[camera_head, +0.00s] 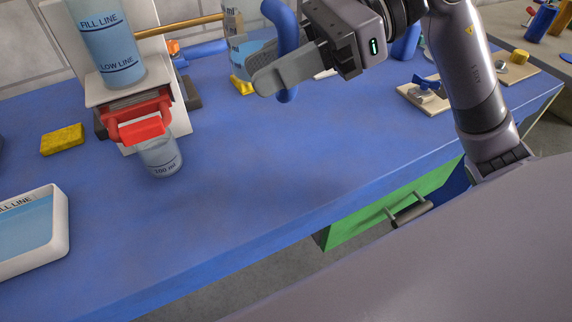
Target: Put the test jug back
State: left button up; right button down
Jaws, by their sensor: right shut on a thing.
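A clear jug (233,22) with ml markings, blue liquid and a thick blue handle (287,40) is at the top centre. I take it to be the test jug. My right gripper (268,80) comes in from the upper right and is shut on the blue handle, its finger crossing in front. The jug's top is cut off by the frame edge. I cannot tell whether its base touches the bench. My left gripper is not in view.
A dispenser tank (108,45) with a red lever (140,130) stands at left, a 500 ml beaker (160,158) under it. A yellow sponge (62,140) and a white tray (60,225) lie farther left. The blue bench (270,165) is clear in front; a green drawer (375,215) stands open below.

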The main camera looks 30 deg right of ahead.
jog(key=shift+s+d+f+b, duration=0.1)
jog(key=shift+f+b, duration=0.3)
jog(key=shift+f, duration=4.65)
jog(key=shift+s+d+f+b, duration=0.1)
jog(key=shift+f+b, duration=0.25)
jog(key=shift+f, duration=4.65)
jog(key=shift+f, duration=0.15)
jog(key=c, duration=0.9)
grip_release()
